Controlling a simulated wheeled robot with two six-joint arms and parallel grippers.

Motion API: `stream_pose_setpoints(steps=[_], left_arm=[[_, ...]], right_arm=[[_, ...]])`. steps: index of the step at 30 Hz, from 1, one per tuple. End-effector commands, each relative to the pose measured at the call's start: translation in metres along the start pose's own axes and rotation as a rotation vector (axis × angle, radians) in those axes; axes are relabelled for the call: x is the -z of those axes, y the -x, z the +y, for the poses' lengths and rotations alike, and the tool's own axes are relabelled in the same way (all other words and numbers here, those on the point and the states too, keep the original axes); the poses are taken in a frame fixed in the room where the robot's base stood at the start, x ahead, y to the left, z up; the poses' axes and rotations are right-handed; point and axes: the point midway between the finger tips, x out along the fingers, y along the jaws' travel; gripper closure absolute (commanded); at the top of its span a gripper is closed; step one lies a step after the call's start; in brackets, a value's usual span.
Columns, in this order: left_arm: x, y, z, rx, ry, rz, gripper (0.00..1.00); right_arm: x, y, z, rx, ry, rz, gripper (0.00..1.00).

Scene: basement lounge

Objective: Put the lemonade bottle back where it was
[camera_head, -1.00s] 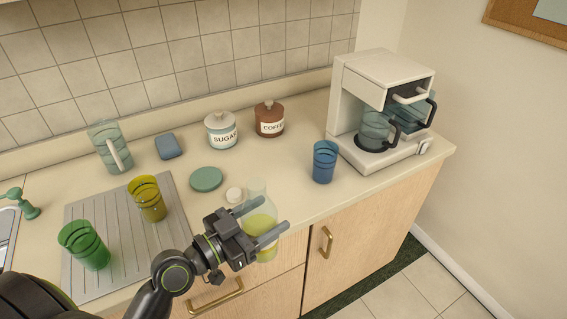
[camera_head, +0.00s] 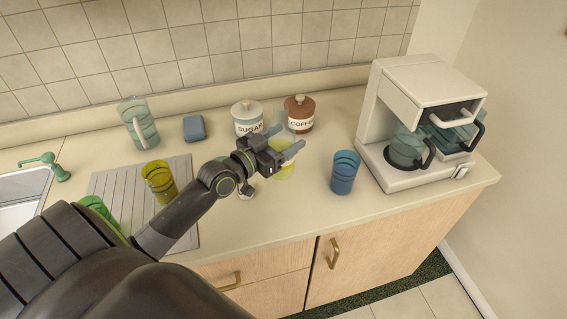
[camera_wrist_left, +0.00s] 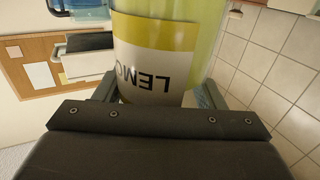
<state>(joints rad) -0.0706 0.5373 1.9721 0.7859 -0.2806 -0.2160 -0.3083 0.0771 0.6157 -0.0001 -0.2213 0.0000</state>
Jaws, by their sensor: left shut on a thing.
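The lemonade bottle (camera_head: 285,171) is clear with yellow-green liquid. My left gripper (camera_head: 285,139) is shut on it, over the back part of the counter in front of the sugar and coffee jars. In the left wrist view the bottle's white and yellow label (camera_wrist_left: 155,62) fills the space between the fingers, its letters upside down. The gripper hides part of the bottle in the head view. I cannot tell whether its base touches the counter. My right gripper is not in view.
The sugar jar (camera_head: 247,118) and coffee jar (camera_head: 299,115) stand just behind the bottle. A blue cup (camera_head: 344,173) and the coffee maker (camera_head: 410,125) are to the right. A yellow cup (camera_head: 159,183) stands on the drainboard (camera_head: 117,188).

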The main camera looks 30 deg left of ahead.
Motion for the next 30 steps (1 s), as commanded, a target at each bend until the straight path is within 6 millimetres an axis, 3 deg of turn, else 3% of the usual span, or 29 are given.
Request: stream_pose_setpoints(steps=[12, 27, 28, 30], left_arm=[[-0.049, 0.0, 0.001, -0.001, 0.0, 0.003, 0.77], [-0.056, 0.0, 0.001, -0.001, -0.002, 0.004, 0.77], [-0.057, 0.0, 0.001, -0.001, -0.002, 0.002, 0.35], [-0.056, 0.0, 0.001, -0.001, -0.001, 0.001, 0.26]], right_arm=[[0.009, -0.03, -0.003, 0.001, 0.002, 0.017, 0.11], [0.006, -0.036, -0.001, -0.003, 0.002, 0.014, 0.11], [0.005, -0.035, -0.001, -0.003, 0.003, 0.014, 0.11], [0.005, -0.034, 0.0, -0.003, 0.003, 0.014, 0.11]])
